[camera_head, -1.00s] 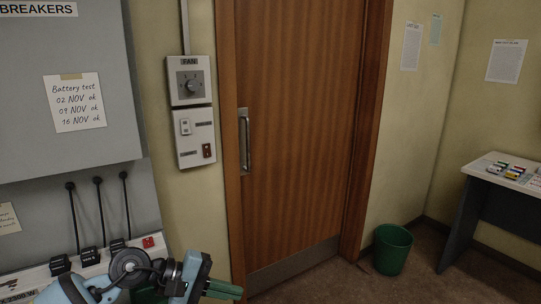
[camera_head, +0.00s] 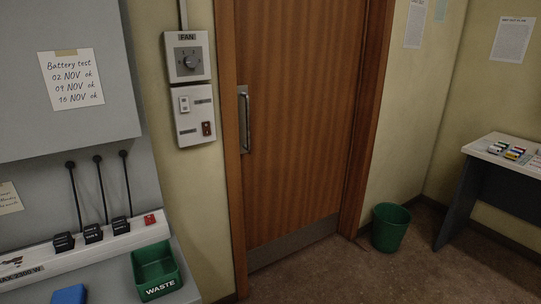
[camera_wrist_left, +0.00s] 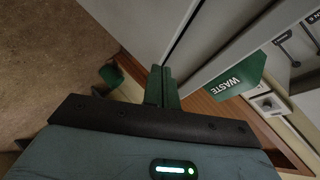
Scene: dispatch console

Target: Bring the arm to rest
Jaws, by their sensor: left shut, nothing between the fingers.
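My left gripper (camera_wrist_left: 160,87) shows in the left wrist view, its two dark green fingers together with nothing between them. Neither arm is in the head view now. In the wrist view the gripper's fingers point up past the grey side of the console, with the green WASTE tray (camera_wrist_left: 235,76) to their right. The fingers appear apart from everything around them. My right gripper is out of view.
The head view shows the green WASTE tray (camera_head: 157,271) on the console beside a blue object (camera_head: 69,294). A wooden door (camera_head: 295,130), green floor bin (camera_head: 390,228) and side table (camera_head: 502,150) stand to the right. Floor before the door is clear.

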